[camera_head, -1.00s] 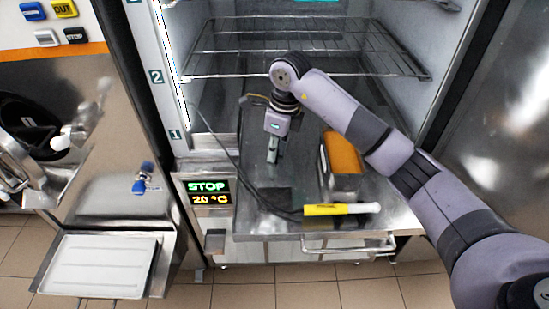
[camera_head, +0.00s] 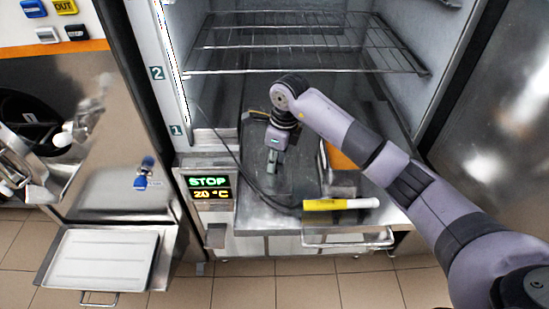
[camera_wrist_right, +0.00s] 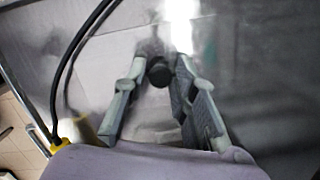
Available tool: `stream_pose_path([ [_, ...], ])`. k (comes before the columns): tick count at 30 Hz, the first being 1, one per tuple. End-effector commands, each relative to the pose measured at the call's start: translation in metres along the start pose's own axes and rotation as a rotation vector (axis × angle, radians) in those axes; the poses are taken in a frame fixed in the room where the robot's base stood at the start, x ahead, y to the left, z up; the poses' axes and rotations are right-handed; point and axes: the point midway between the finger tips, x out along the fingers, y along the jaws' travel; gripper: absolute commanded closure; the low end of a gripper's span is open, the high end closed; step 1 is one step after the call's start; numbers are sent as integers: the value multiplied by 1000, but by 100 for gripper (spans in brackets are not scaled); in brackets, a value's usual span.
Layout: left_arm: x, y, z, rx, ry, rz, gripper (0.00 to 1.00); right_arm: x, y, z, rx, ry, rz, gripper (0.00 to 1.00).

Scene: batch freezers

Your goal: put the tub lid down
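My right gripper (camera_head: 271,166) points down over the steel worktop in front of the open cabinet. In the right wrist view its fingers (camera_wrist_right: 159,64) stand apart, on either side of a round black knob (camera_wrist_right: 158,72), with a small gap showing at each side. The knob seems to belong to a clear, see-through lid (camera_head: 295,182) lying flat on the worktop; its edges are faint. The tub (camera_head: 344,186) with orange contents stands just right of the gripper, partly behind my right arm. My left gripper is out of view.
A yellow-and-white handled tool (camera_head: 340,204) lies along the worktop's front edge. A dark cable (camera_head: 238,160) loops left of the gripper. Wire racks (camera_head: 305,60) fill the cabinet above. A white tray (camera_head: 102,259) sits low at left.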

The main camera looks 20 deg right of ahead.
Motion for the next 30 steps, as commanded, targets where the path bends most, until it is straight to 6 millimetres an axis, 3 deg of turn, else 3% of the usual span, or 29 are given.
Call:
stream_pose_path([
  [4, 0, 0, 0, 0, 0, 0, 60, 0, 0, 0, 0, 0, 0, 62],
  [17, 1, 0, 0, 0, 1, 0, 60, -8, -1, 1, 0, -2, -3, 62],
  [30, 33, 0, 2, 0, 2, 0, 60, -95, -1, 1, 0, -3, -4, 62],
])
